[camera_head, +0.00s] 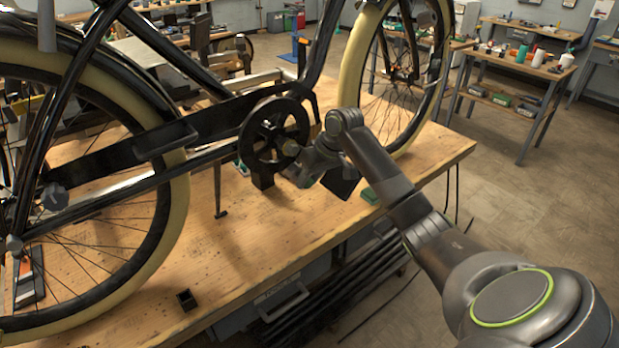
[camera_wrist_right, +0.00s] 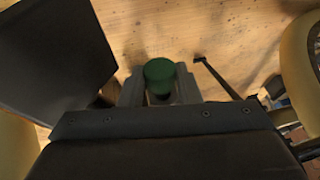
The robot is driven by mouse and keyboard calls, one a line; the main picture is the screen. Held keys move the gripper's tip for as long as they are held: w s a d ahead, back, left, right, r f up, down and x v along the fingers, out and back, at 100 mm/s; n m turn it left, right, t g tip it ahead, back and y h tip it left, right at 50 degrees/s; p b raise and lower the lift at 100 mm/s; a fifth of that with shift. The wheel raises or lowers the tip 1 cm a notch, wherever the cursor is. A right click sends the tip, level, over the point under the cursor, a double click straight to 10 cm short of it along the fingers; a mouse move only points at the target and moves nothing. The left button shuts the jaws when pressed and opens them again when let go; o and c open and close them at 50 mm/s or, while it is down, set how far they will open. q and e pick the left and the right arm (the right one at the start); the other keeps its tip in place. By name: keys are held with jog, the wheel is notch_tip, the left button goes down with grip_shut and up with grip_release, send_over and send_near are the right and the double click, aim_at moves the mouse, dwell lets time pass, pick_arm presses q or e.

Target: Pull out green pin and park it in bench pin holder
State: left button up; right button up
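The green pin (camera_wrist_right: 160,74) shows in the right wrist view as a round green head between the two grey fingers of my right gripper (camera_wrist_right: 160,92). The fingers lie against both its sides and appear shut on it. In the head view, my right gripper (camera_head: 303,172) is just right of the black crank wheel (camera_head: 262,150), low on the bike frame. I cannot tell whether the pin's shaft is still in a hole. A small black square open-topped holder (camera_head: 187,299) stands on the bench near its front edge. My left gripper is not in view.
The bike's rear wheel (camera_head: 172,225) and front wheel (camera_head: 350,85) flank the work area. A black pedal (camera_head: 341,186) is close beside my right gripper. A thin stand leg (camera_head: 218,190) reaches the wooden bench (camera_head: 260,250). The bench front is mostly clear.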

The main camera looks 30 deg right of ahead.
jog(key=shift+c, duration=1.3)
jog(key=s+p, duration=0.4)
jog(key=s, duration=0.1)
jog(key=shift+s+d+f+p, duration=0.2)
jog(key=shift+f+p, duration=0.05)
jog(key=shift+p, duration=0.1)
jog(key=shift+f, duration=0.1)
